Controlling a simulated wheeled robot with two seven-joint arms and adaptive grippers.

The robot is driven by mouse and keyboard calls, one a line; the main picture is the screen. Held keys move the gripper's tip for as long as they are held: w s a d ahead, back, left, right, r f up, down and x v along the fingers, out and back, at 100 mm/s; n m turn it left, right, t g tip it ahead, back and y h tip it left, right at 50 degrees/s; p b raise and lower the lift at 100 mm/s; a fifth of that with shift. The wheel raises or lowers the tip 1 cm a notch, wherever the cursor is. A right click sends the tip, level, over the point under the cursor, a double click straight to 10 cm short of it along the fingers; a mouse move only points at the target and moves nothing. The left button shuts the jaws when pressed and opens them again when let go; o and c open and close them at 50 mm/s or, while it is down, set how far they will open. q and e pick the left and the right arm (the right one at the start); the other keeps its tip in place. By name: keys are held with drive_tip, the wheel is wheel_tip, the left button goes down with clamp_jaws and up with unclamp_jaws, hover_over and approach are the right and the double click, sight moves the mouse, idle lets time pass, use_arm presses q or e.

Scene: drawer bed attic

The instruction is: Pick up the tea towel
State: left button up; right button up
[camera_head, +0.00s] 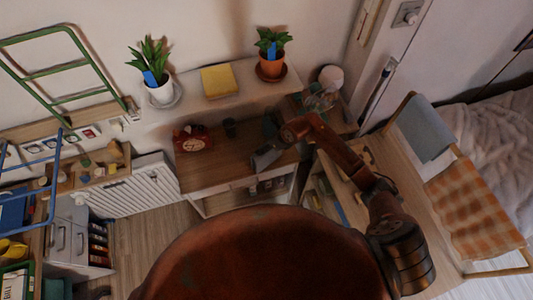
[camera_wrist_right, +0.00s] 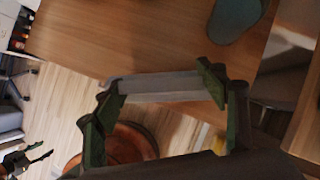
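An orange-and-white checked cloth (camera_head: 472,208), which looks like the tea towel, hangs over a wooden rail at the right in the head view. A plain blue-grey cloth (camera_head: 425,132) hangs on the same rack, farther back. My right gripper (camera_head: 266,158) is over the desk front, well to the left of both cloths. In the right wrist view its green-padded fingers (camera_wrist_right: 166,112) are spread apart with nothing between them; neither cloth shows there. A small dark and green shape (camera_wrist_right: 22,160) at that view's lower left seems to be my left gripper; its opening is unclear.
A teal object (camera_wrist_right: 236,18) lies on the wood in the wrist view. Potted plants stand on the shelf behind. A bed (camera_head: 500,130) lies beyond the rack.

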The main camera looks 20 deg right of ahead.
drive_tip(key=c, duration=0.9)
drive_tip(key=shift+c, duration=0.2)
drive_tip(key=shift+r, duration=0.15)
